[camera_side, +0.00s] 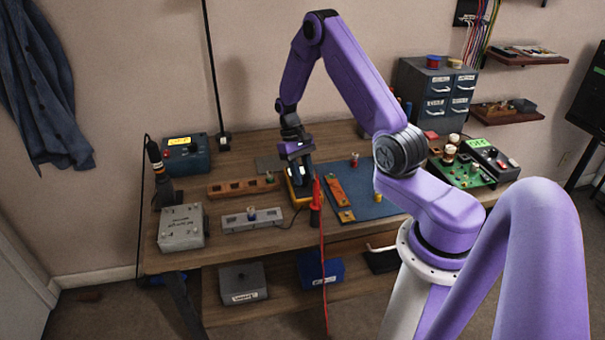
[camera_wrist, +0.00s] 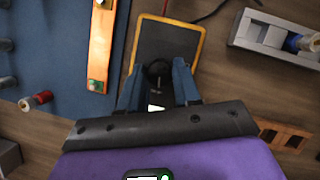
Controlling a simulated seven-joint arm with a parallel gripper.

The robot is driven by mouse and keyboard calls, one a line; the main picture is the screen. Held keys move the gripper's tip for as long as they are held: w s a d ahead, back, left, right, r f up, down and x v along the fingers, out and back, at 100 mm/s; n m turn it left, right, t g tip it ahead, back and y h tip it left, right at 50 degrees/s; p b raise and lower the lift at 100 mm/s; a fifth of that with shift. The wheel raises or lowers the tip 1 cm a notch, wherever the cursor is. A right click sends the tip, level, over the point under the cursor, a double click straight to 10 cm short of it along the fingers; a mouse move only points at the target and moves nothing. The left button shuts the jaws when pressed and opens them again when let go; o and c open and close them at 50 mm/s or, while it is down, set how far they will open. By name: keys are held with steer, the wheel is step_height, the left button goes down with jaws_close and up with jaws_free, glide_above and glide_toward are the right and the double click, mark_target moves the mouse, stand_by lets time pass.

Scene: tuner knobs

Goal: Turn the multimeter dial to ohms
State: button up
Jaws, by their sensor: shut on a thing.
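The multimeter (camera_side: 299,192) is a yellow-edged, dark-faced box lying on the workbench, at the left edge of the blue mat. It also shows in the wrist view (camera_wrist: 169,38), where its dark face and yellow rim are clear. My gripper (camera_side: 301,178) points down over it. In the wrist view my gripper (camera_wrist: 158,80) has its two blue fingers on either side of the dark dial (camera_wrist: 157,70), shut on it. The dial's pointer and markings are mostly hidden or too small to read, so its setting cannot be told.
A red probe (camera_side: 316,200) with its cable stands in front of the multimeter. A wooden block (camera_side: 243,187) and a grey holder (camera_side: 252,220) lie to the left. Orange strips (camera_side: 338,195) lie on the blue mat (camera_side: 371,203). A grey box (camera_side: 181,227) stands farther left.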

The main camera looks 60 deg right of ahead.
steer(key=shift+m, duration=0.7)
steer(key=shift+y, duration=0.3)
steer(key=o, duration=1)
steer(key=v, duration=1.7)
steer(key=shift+s+r, duration=0.2)
steer(key=shift+r, duration=0.1)
